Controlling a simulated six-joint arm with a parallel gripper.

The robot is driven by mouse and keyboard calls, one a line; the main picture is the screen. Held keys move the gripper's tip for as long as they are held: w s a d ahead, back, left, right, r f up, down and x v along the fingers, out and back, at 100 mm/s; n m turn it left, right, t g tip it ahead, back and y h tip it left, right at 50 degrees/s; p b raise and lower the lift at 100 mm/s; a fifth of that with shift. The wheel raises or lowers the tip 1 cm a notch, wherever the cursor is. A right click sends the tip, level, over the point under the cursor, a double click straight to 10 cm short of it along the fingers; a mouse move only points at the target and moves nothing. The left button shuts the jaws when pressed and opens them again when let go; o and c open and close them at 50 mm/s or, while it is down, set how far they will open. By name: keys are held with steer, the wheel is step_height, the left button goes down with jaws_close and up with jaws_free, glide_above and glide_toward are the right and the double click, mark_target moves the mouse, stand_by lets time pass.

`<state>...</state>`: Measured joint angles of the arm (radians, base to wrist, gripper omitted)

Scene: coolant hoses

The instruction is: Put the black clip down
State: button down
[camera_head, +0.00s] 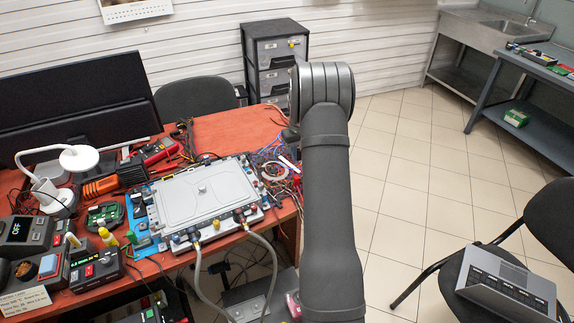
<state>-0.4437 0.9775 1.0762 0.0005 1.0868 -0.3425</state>
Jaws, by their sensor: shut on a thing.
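My arm rises through the middle of the view and bends at a large dark joint near the top. My gripper is not visible; the arm hides what lies behind it. I cannot make out the black clip anywhere. A light grey flat-lidded unit (205,195) lies on the red-topped bench (228,128). Two grey hoses join its front edge. The left hose (197,268) and the right hose (268,250) hang down over the bench front.
Several instruments and tools crowd the bench's left side, with a white lamp (77,160) and a dark monitor (75,108). Loose wires (270,158) lie right of the unit. A drawer cabinet (275,55) stands behind. Tiled floor is open to the right, before a chair (470,262).

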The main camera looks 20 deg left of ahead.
steer(key=a+f, duration=0.1)
steer(key=a, duration=0.2)
steer(key=a+f, duration=0.1)
steer(key=shift+w+a+f, duration=0.1)
steer(key=shift+a+f, duration=0.1)
steer(key=shift+f, duration=2.05)
steer(key=shift+f, duration=0.15)
steer(key=c, duration=1.3)
jaws_free()
steer(key=shift+c, duration=0.2)
step_height(320, 180, up, 12)
